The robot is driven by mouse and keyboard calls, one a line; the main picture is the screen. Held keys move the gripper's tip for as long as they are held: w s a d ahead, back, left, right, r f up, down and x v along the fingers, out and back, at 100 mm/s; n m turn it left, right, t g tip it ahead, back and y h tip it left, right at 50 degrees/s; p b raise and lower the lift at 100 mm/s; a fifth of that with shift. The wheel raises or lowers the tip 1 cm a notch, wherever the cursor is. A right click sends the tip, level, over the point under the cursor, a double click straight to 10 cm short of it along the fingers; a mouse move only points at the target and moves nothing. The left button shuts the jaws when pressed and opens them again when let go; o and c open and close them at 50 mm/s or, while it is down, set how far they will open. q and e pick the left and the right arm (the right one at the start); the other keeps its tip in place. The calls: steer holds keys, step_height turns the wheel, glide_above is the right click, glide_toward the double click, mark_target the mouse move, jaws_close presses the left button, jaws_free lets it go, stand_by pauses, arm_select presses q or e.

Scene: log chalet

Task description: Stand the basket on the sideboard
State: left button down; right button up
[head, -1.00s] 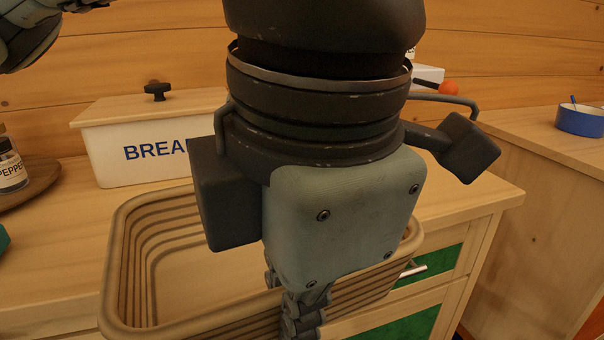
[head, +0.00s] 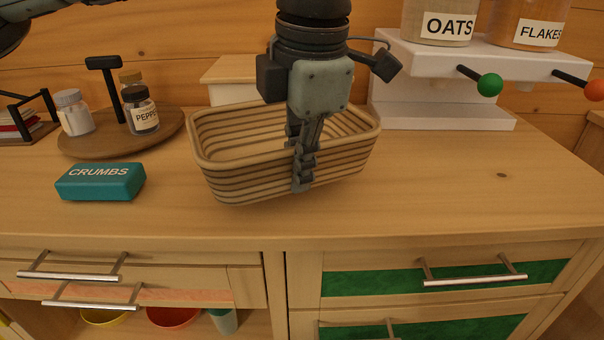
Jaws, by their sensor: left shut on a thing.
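The tan ribbed basket (head: 235,172) is at the middle of the head view, over the wooden top of the sideboard (head: 440,195). It looks empty and slightly tilted. My left gripper (head: 302,170) points down and is shut on the basket's near wall, with a finger showing on the outside. The inner finger is hidden. I cannot tell whether the basket's underside touches the top or hangs just above it. My right gripper is not in view.
Behind the basket is the white bread bin (head: 230,88), partly hidden. A teal crumbs box (head: 100,182) and a round wooden tray (head: 85,147) with jars are left. A white dispenser stand (head: 450,118) is behind right. The top's right front is clear.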

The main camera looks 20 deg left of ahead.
arm_select(q)
steer(key=shift+w+a, duration=0.1)
steer(key=shift+w, duration=0.25)
steer(key=shift+w+a, duration=0.15)
steer(key=shift+w, duration=0.35)
step_height(320, 180, down, 3)
steer(key=shift+s+r+p, duration=0.1)
steer(key=shift+p, duration=0.25)
steer(key=shift+f, duration=0.35)
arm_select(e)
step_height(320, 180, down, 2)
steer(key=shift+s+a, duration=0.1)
arm_select(q)
steer(key=shift+f, duration=0.1)
steer(key=c, duration=2.1)
jaws_free()
steer(key=shift+c, duration=0.2)
steer(key=o, duration=0.4)
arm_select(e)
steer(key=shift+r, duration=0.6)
